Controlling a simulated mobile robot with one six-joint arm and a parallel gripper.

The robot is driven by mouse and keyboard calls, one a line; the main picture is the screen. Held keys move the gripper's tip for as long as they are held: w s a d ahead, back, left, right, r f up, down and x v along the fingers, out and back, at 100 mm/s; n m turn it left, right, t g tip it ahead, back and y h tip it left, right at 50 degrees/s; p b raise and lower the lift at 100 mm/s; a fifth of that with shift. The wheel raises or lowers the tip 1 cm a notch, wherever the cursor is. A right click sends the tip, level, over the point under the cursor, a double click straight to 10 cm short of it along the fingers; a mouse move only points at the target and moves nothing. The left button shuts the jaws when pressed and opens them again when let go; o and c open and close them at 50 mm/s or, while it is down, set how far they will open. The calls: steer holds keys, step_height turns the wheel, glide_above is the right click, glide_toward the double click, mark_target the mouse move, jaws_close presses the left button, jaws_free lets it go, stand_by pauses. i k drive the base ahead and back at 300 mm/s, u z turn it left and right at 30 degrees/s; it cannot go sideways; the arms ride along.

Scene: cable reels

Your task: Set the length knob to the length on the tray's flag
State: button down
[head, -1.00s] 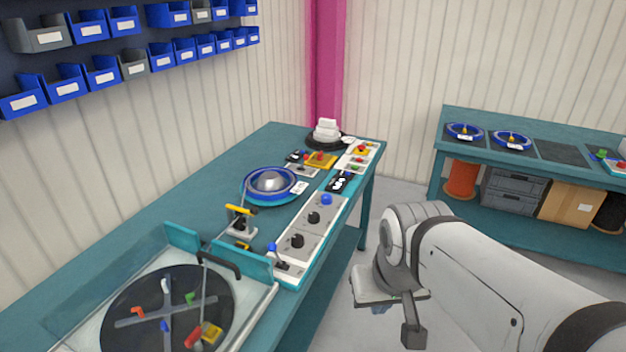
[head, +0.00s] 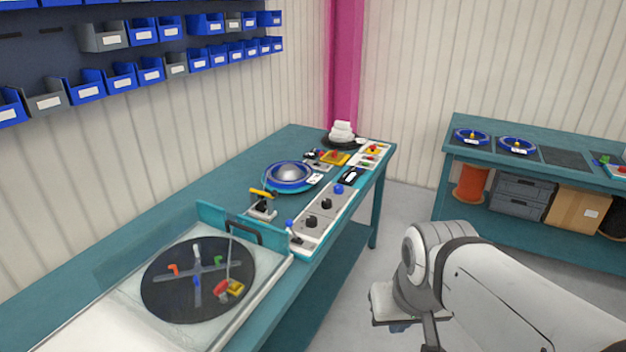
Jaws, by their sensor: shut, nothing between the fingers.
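A pale control panel (head: 327,216) runs along the front edge of the teal bench. It carries two black knobs, a nearer one (head: 312,221) and a farther one (head: 326,204), and a blue button (head: 338,189). Their markings are too small to read, so I cannot tell which is the length knob. A white tag (head: 314,180) stands at a blue round tray with a silver dome (head: 289,175); its writing is unreadable. A small dark display (head: 349,176) lies beyond the panel. My gripper (head: 398,327) is low, right of the bench, apart from the panel, shut and empty.
A turntable disc (head: 160,290) with coloured clips sits in a clear-walled box at the near left. A yellow-topped device (head: 262,205) and a blue-tipped lever (head: 290,226) stand beside the panel. Another bench (head: 565,157) holds blue reels. Floor shows between the benches.

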mark_target(338, 189)
steer(key=u, duration=0.15)
steer(key=k, duration=0.55)
steer(key=z, duration=0.7)
steer(key=i, duration=1.15)
steer(key=u, duration=0.35)
steer(key=i, duration=0.8)
steer(key=u, duration=0.7)
